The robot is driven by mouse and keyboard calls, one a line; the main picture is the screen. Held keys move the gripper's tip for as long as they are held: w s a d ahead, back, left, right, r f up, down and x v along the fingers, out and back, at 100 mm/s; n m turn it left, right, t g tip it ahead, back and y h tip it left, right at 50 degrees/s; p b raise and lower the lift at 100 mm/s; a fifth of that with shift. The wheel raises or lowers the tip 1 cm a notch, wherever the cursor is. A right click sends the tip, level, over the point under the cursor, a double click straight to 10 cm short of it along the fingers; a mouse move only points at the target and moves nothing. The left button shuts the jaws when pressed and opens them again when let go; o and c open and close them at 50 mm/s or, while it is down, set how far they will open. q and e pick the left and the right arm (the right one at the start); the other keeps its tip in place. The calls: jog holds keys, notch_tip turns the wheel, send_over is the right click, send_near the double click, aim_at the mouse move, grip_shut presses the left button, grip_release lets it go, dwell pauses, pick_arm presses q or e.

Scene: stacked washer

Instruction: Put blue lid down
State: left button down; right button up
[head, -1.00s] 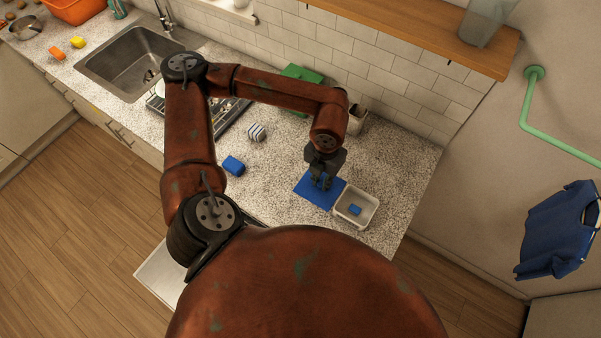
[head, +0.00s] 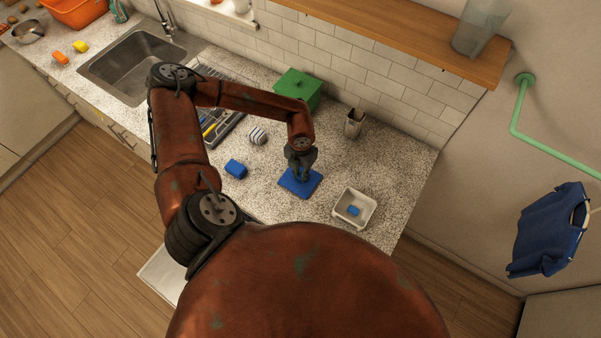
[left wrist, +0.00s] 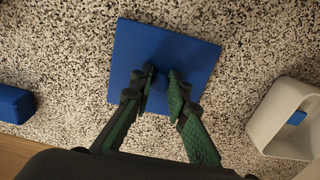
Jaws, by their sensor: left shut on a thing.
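The blue lid (head: 300,186) is a flat blue square over the speckled counter; it also shows in the left wrist view (left wrist: 185,55). My left gripper (head: 301,176) is above the middle of the lid, shut on its small knob. In the left wrist view the two fingers of the left gripper (left wrist: 160,88) stand on either side of the knob. I cannot tell whether the lid touches the counter or hangs just above it. My right gripper is not in view.
A white open container (head: 354,207) with a small blue piece inside stands right of the lid. A blue block (head: 235,169) lies to its left. A striped item (head: 257,135), a green box (head: 299,88) and a utensil cup (head: 353,123) are farther back. Counter around the lid is clear.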

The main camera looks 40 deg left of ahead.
pick_arm(q)
jog(key=shift+f, duration=0.2)
jog(key=c, duration=1.9)
grip_release()
jog(key=shift+r, duration=0.55)
notch_tip(320, 180, up, 11)
jog(key=shift+r+b, duration=0.1)
jog(key=shift+b, duration=0.95)
